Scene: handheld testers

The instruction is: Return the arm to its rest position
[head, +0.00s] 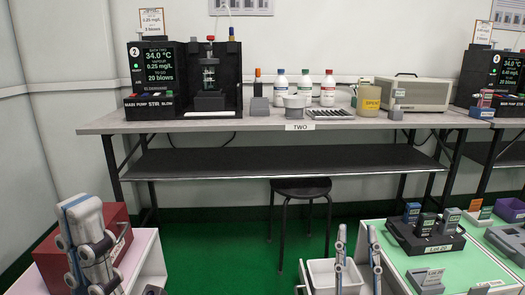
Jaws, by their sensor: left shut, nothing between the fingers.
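My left gripper (82,215) is at the lower left, pointing up in the picture, with its grey, blue-striped fingers together and nothing held. It is in front of a red box (48,262) and hides part of it. My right gripper (357,236) is at the bottom, right of the middle, with its two slim fingers apart and nothing visible between them. A white bin (322,275) shows behind and beside its fingers. The rest of both arms is out of view below.
A long bench labelled TWO (300,127) stands at the back with a black tester (155,78), bottles and a beige box (412,93). A black stool (300,188) stands under it. A green-topped table (450,266) with handheld testers is at the lower right. Green floor (225,250) is clear in the middle.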

